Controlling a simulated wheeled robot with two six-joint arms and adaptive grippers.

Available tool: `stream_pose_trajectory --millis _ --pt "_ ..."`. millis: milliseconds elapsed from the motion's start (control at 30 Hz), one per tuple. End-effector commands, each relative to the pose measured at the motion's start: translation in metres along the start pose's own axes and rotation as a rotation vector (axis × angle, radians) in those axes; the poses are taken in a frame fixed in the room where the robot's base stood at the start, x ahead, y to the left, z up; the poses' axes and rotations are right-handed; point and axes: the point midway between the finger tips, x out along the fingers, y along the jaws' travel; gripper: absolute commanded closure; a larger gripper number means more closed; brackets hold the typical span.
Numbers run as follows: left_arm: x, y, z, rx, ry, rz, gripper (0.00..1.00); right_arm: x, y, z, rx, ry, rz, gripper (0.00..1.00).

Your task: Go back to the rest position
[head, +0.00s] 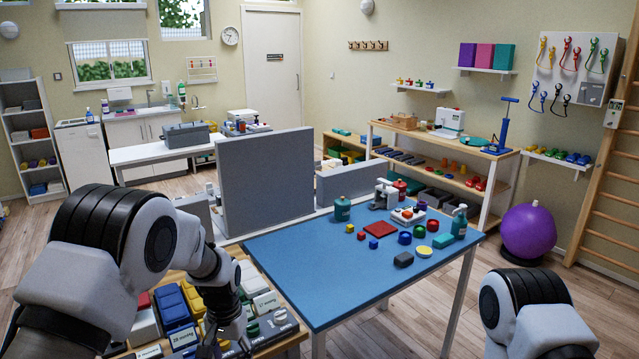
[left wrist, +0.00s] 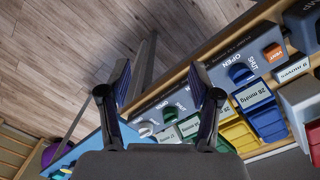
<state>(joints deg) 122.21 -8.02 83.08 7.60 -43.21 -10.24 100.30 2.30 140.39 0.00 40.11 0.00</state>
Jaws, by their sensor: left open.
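My left gripper (head: 226,335) is low at the front left in the head view, over or beside a wooden shelf (head: 290,338) of coloured boxes. In the left wrist view its two dark fingers (left wrist: 160,88) are spread apart with nothing between them.
A purple ball (head: 528,232) is on the right. Wooden floor shows between.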

Motion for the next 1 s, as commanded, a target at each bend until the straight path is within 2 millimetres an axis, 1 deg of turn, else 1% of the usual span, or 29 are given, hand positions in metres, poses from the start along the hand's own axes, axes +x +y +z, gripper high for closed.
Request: stream_pose_trajectory --millis 33,167,267,367,467,500,567,600,633,667,700,733,767,800,867,933,1000 --pt "0.013 -0.001 0.009 -0.006 -0.029 0.008 0.37 0.000 0.000 0.000 0.000 0.001 0.000 1.00" --pt "0.042 -0.004 0.036 -0.021 -0.107 0.027 0.37 0.001 0.000 0.000 0.000 0.001 0.000 1.00" --pt "0.069 -0.005 0.064 -0.033 -0.173 0.040 0.37 0.001 0.000 0.000 0.000 0.000 0.000 1.00" --pt "0.099 -0.008 0.098 -0.049 -0.234 0.051 0.37 0.001 0.000 0.000 0.000 0.000 0.000 1.00" --pt "0.133 -0.009 0.142 -0.069 -0.292 0.058 0.37 0.001 0.000 0.000 0.000 0.000 0.000 1.00" --pt "0.148 -0.010 0.164 -0.080 -0.313 0.060 0.37 0.001 0.000 0.000 0.000 -0.001 0.000 1.00" --pt "0.173 -0.010 0.207 -0.098 -0.343 0.059 0.37 0.001 0.000 0.000 0.000 -0.001 0.000 1.00" --pt "0.188 -0.009 0.239 -0.115 -0.357 0.058 0.37 0.002 0.000 0.000 0.000 0.000 0.000 1.00" --pt "0.198 -0.008 0.265 -0.126 -0.363 0.055 0.37 0.002 0.000 0.000 0.000 0.000 0.000 1.00" --pt "0.206 -0.006 0.292 -0.138 -0.360 0.051 0.37 0.002 0.000 0.000 0.000 0.000 0.000 1.00" --pt "0.212 -0.004 0.327 -0.157 -0.344 0.045 0.37 0.002 0.000 0.000 0.000 0.000 0.000 1.00" --pt "0.213 -0.002 0.345 -0.167 -0.316 0.039 0.37 0.002 0.000 0.000 0.000 0.000 0.000 1.00" --pt "0.211 0.000 0.358 -0.178 -0.284 0.034 0.37 0.002 0.000 0.000 0.000 0.000 0.000 1.00" --pt "0.207 0.001 0.366 -0.189 -0.227 0.027 0.37 0.001 0.000 0.000 0.000 0.000 0.000 1.00" --pt "0.200 0.001 0.366 -0.202 -0.134 0.015 0.37 0.001 0.000 0.000 0.000 0.000 0.000 1.00" --pt "0.197 -0.001 0.355 -0.213 -0.036 0.006 0.37 0.002 0.000 0.000 0.000 0.000 0.000 1.00" --pt "0.197 -0.004 0.339 -0.223 0.042 -0.002 0.37 0.002 0.000 0.000 0.000 0.000 0.000 1.00"
